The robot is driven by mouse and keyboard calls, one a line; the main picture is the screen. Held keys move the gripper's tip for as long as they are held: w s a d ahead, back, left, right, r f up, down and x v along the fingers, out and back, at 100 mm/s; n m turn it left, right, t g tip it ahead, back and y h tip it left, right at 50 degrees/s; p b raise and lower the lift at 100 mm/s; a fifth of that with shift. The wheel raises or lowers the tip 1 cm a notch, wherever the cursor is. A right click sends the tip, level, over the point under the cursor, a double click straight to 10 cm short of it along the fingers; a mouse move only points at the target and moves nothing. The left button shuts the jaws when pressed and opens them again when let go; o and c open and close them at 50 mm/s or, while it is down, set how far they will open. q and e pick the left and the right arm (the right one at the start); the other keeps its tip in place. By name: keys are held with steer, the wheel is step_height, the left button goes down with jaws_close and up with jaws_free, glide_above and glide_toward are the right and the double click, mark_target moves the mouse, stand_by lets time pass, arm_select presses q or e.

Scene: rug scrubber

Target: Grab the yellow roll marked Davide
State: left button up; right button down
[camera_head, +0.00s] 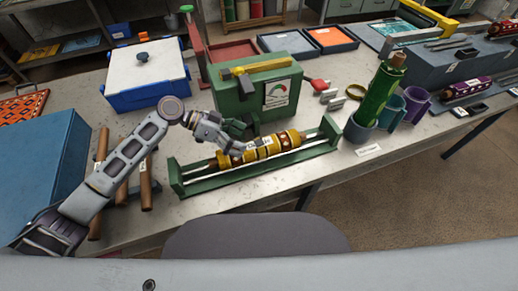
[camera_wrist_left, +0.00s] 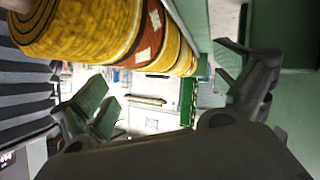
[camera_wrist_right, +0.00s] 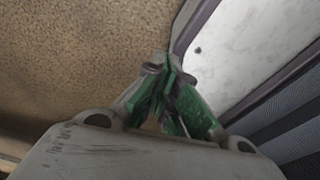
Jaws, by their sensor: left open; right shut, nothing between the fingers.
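The yellow roll (camera_head: 264,147) has brown and white patterned bands and lies in a long green rack (camera_head: 240,172) on the table. It has a small white label, too small to read. My left gripper (camera_head: 238,140) is at the roll's left half in the head view, and its wrist hides part of it. In the left wrist view the roll (camera_wrist_left: 110,35) crosses the top, and the open fingers of the left gripper (camera_wrist_left: 165,105) stand apart on either side below it. I cannot tell whether they touch it. My right gripper (camera_wrist_right: 168,95) is shut and empty, above brown floor in the right wrist view.
A green box machine (camera_head: 255,95) stands right behind the rack. A white and blue cooler (camera_head: 147,75) is at the back left, with brown rolls (camera_head: 146,185) left of the rack. A green bottle (camera_head: 380,95) in a grey cup is to the right.

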mark_target(249, 142)
arm_select(q)
steer(key=shift+d+f, duration=0.15)
steer(key=shift+d, duration=0.15)
steer(key=p+x, duration=0.1)
steer(key=x, duration=0.2)
steer(key=shift+d+f, duration=0.1)
steer(key=shift+d, duration=0.25)
steer(key=shift+d+f, duration=0.25)
steer(key=shift+d, duration=0.1)
arm_select(e)
steer(key=shift+w+a+r, duration=0.4)
steer(key=shift+a+r, duration=0.2)
steer(key=shift+a, duration=0.1)
arm_select(q)
steer(key=shift+s, duration=0.1)
arm_select(e)
steer(key=shift+s+d, duration=0.1)
arm_select(q)
steer(key=shift+c, duration=0.6)
steer(key=c, duration=1.4)
arm_select(e)
steer(key=shift+s+d, duration=0.1)
steer(key=shift+s, duration=0.15)
